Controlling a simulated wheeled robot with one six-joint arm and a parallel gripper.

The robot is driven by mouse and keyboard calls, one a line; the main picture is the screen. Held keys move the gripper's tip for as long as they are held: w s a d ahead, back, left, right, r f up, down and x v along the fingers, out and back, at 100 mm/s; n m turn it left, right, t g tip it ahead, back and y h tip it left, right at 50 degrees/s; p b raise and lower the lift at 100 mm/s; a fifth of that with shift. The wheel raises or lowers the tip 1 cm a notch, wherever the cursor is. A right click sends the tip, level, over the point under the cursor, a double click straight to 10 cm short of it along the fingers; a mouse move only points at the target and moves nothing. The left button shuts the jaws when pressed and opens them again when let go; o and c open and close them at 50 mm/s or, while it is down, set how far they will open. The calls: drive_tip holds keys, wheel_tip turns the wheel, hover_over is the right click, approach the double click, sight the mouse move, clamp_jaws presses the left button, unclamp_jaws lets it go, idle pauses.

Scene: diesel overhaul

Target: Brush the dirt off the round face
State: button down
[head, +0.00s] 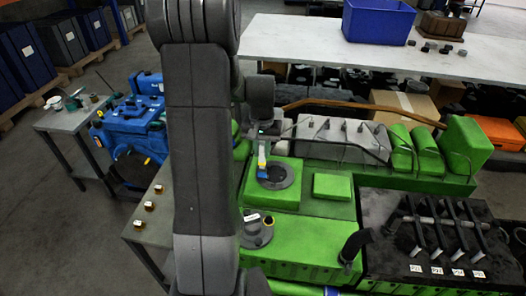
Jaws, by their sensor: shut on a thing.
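My gripper (264,141) hangs over the green engine (340,210), just right of my own arm. It is shut on a small brush (262,162) with a yellow part and a blue lower end. The brush points down, its lower end at the left part of the round face (285,178). I cannot tell if it touches. The round face is a dark grey disc on a green block; any dirt on it is too small to tell. The gripper's fingers are small and partly blurred.
A second grey round part (257,234) stands nearer on the engine. A black tray (375,259) with labelled dark parts is at the right. A grey bench (163,228) with several brass pieces is at the left. A white table (300,45) stands behind.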

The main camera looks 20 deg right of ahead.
sight(262, 144)
drive_tip(key=shift+r+p, duration=1)
drive_tip(key=shift+r, duration=0.85)
